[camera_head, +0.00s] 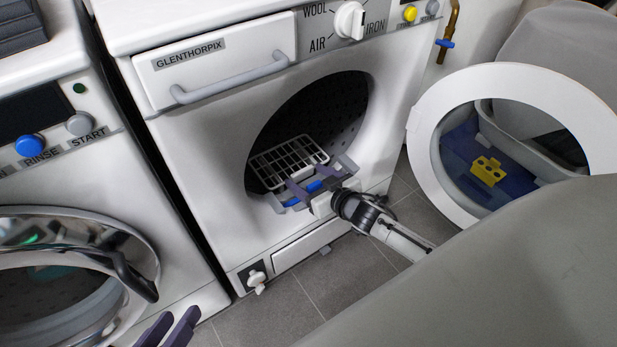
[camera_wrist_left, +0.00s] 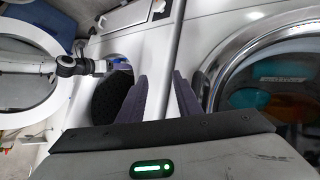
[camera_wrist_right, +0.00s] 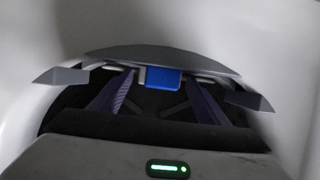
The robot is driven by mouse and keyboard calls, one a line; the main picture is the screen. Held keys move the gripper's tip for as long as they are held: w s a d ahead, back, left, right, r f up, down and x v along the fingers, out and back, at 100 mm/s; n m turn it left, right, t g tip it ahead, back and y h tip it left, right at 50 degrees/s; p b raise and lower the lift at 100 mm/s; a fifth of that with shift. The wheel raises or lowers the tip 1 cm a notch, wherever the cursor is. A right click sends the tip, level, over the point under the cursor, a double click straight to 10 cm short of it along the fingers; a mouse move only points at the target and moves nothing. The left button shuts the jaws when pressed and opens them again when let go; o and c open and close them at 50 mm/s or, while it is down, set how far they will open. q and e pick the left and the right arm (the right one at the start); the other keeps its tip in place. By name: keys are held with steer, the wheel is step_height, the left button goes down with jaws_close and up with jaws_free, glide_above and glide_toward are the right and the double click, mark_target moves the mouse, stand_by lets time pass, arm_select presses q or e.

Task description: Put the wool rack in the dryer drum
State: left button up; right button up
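The wool rack (camera_head: 288,160) is a white wire grid with a grey front edge and a blue grip. In the head view its grid lies inside the dryer drum (camera_head: 322,108), and its front edge is at the lower lip of the opening. My right gripper (camera_head: 311,186) is at that front edge. In the right wrist view its fingers (camera_wrist_right: 160,88) are apart, with the blue grip (camera_wrist_right: 163,78) between their tips and gaps beside it. My left gripper (camera_head: 170,326) is open and empty, low before the machines; its parted fingers show in the left wrist view (camera_wrist_left: 160,82).
The dryer's round door (camera_head: 432,115) stands open at the right. A yellow block (camera_head: 487,171) shows through its window. A washer with a chrome door (camera_head: 145,240) stands at the left. The dryer's dial (camera_head: 349,20) is above the drum. Tiled floor (camera_head: 345,280) lies in front.

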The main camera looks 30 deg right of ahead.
steer(key=shift+s+r+p, duration=0.25)
steer(key=shift+r+p, duration=0.05)
arm_select(q)
steer(key=a+f+p, duration=0.1)
steer(key=a+f+g+y+p, duration=0.1)
steer(key=p, duration=0.1)
steer(key=s+a+f+y+p, duration=0.1)
steer(key=shift+s+f+g+p, duration=0.1)
steer(key=shift+f+g+p, duration=0.15)
steer(key=shift+g+p, duration=0.05)
arm_select(e)
steer(key=v, duration=1.1)
steer(key=shift+s, duration=0.2)
